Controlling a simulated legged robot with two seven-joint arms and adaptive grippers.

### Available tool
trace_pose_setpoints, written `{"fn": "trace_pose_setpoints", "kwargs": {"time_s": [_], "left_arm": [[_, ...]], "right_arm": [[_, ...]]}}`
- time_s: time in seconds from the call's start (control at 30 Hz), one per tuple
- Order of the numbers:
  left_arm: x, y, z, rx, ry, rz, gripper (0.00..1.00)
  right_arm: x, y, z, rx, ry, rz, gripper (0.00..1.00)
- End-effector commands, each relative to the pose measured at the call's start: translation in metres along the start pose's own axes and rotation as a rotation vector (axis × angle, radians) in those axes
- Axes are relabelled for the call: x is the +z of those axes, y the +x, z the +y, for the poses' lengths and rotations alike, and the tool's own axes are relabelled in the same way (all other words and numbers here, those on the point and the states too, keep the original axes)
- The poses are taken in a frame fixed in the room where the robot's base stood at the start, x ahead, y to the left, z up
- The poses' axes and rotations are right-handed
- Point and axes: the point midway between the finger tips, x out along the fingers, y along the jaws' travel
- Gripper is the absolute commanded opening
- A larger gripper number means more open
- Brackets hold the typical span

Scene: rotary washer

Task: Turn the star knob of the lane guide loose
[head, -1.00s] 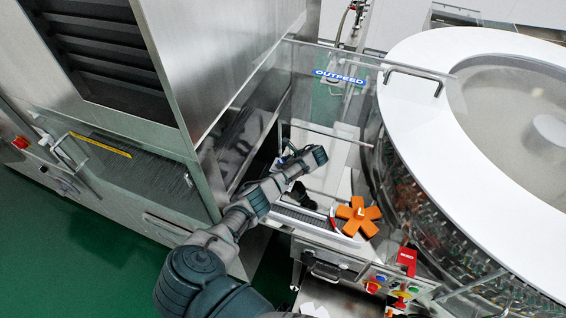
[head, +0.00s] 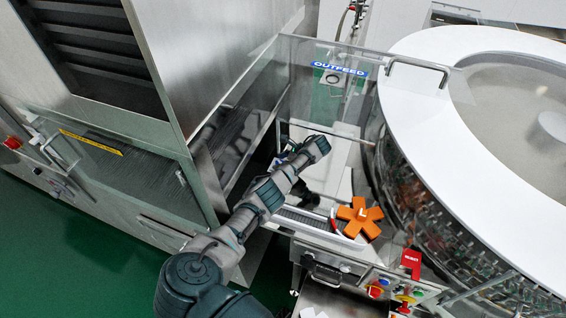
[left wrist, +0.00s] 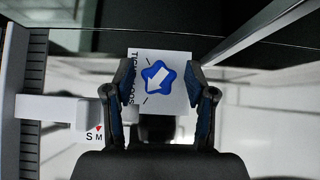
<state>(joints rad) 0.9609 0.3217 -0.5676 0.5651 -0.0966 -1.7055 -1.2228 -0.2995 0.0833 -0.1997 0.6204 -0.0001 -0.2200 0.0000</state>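A blue star knob (left wrist: 157,77) with a pale bar across its middle sits on a white plate (left wrist: 181,62) with black lettering, partly covered, in the left wrist view. My left gripper (left wrist: 163,88) is open, with one dark, blue-padded finger on each side of the knob in the picture. I cannot tell whether either finger touches it. In the head view my left arm reaches over the outfeed lane, and its fingers are mostly hidden by the wrist. The blue knob cannot be made out there. My right gripper is not in view.
An orange star-shaped part (head: 371,214) marked L stands right of my left wrist, by the round washer (head: 420,42). A clear guard with an OUTFEED sign (head: 340,70) stands behind. A steel cabinet (head: 100,190) is at left; a button panel (head: 376,291) is in front.

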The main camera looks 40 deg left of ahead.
Motion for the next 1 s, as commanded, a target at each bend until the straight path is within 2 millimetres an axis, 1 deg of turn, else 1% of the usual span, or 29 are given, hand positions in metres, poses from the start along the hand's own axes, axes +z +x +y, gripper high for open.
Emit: {"fn": "trace_pose_setpoints", "kwargs": {"time_s": [0.27, 0.37, 0.47, 0.7, 0.8, 0.9, 1.0], "left_arm": [[-0.003, -0.004, 0.001, -0.003, 0.002, 0.001, 0.6], [-0.004, -0.012, 0.0, -0.004, 0.002, 0.002, 0.6], [-0.004, -0.029, 0.0, -0.005, 0.003, 0.002, 0.6], [-0.003, -0.081, -0.002, -0.005, 0.003, 0.004, 0.6], [-0.002, -0.098, -0.003, -0.003, 0.002, 0.004, 0.6], [-0.002, -0.11, -0.003, -0.001, 0.003, 0.003, 0.6], [-0.001, -0.116, -0.003, 0.001, 0.002, 0.003, 0.6]], "right_arm": [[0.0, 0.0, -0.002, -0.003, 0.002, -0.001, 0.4], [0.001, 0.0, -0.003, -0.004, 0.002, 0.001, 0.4], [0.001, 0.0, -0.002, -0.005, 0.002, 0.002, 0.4], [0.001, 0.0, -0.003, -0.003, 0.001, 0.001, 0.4], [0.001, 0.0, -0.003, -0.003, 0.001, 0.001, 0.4], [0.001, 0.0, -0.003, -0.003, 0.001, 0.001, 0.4], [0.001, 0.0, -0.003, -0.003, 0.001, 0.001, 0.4]]}}
